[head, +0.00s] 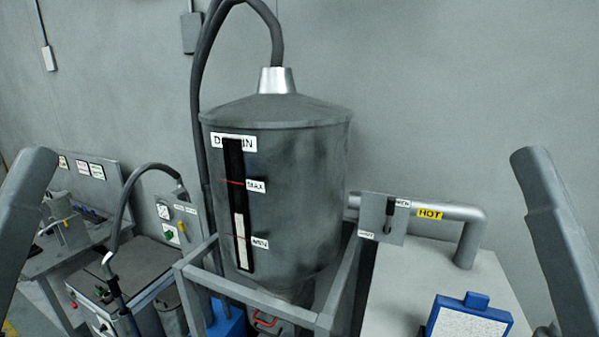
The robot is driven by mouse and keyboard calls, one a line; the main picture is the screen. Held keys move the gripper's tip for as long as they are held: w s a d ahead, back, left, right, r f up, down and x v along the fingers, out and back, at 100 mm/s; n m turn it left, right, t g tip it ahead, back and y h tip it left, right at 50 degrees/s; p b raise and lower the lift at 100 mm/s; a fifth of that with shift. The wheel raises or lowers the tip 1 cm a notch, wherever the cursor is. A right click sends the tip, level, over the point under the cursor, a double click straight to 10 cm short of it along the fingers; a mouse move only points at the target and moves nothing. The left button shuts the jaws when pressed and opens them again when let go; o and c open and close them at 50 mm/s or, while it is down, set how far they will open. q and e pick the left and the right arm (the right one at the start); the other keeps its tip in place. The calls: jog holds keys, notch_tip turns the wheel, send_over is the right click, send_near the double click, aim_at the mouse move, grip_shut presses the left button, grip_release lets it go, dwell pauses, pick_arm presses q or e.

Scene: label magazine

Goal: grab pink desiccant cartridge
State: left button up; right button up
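No pink cartridge shows in the head view. A blue-framed block (467,318) with a speckled white face and a small blue tab on top stands on the light cabinet at the lower right, partly cut off by the bottom edge. My two arms show only as grey links at the left and right edges. Neither gripper is in view.
A large grey hopper (305,190) with a level window stands in a metal frame (205,272) in the middle. A pipe (470,215) labelled HOT and a lever plate (383,218) are right of it. A bench (95,220) with labels stands at the left.

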pick_arm(q)
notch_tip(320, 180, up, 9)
jog(key=p, duration=0.5)
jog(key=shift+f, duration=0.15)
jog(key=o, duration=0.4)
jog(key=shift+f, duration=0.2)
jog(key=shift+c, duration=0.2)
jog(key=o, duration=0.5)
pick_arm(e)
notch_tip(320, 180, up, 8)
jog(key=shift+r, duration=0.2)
